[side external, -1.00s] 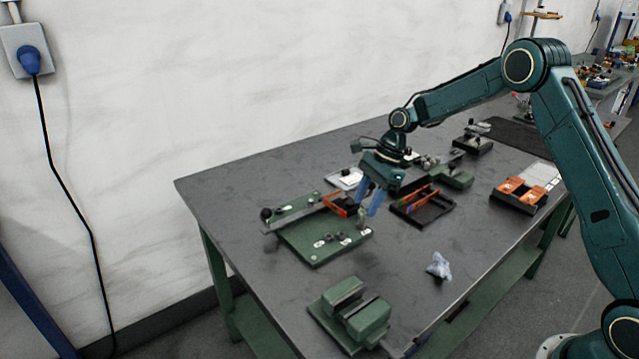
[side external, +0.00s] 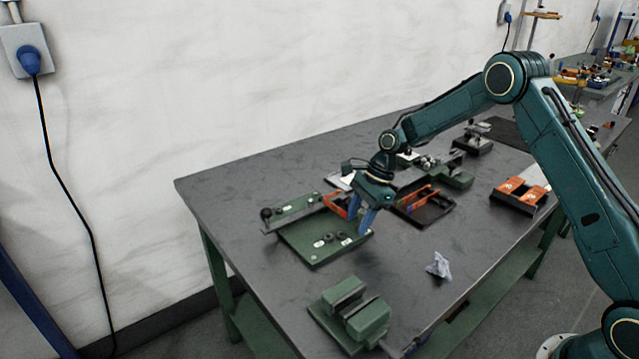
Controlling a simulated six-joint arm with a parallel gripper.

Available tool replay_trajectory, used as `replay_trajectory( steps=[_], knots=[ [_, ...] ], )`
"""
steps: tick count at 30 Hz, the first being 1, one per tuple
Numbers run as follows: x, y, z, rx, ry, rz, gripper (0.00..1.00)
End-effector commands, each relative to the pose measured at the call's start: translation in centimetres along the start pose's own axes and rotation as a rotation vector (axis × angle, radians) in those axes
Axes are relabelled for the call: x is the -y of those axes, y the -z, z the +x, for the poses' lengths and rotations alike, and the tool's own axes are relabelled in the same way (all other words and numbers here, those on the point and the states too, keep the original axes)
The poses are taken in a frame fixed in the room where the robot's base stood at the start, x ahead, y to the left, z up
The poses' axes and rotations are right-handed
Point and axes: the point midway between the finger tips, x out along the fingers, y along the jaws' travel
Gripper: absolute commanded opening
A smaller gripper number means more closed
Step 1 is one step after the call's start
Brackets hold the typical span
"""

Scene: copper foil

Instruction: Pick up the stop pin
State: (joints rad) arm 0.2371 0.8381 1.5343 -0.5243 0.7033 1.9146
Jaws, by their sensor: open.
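The green fixture plate (side external: 308,252) lies on the bench with small dark parts (side external: 329,237) on it. I cannot tell for sure which small part is the stop pin; an upright peg seen earlier at the plate's right corner is now hidden behind my fingers. My gripper (side external: 361,222) has blue fingers, points down and is open at the right edge of the plate. Its fingertips are low, close to the plate's right corner. Whether anything stands between them cannot be made out.
A green vise (side external: 352,312) stands at the front. A dark tray (side external: 432,212) with orange-handled items and an orange holder (side external: 521,192) stand further right. Bare bench lies between plate and vise.

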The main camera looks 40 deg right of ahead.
Motion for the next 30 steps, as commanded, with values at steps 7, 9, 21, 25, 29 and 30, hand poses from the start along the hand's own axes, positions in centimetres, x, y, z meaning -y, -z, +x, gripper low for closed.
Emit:
replay_trajectory(
  steps=[7,9,21,25,29,30],
  knots=[
    [0.0,0.0,0.0,0.0,0.0,0.0,0.44],
    [0.0,0.0,0.0,0.0,0.0,0.0,0.3],
    [0.0,0.0,-0.1,0.0,0.001,0.0,0.0],
    [0.0,-0.1,-0.3,0.001,0.002,0.0,0.0],
    [0.1,-0.4,-1.0,0.001,0.003,-0.001,0.0],
    [0.1,-0.6,-1.4,0.001,0.003,-0.001,0.0]
  ],
)
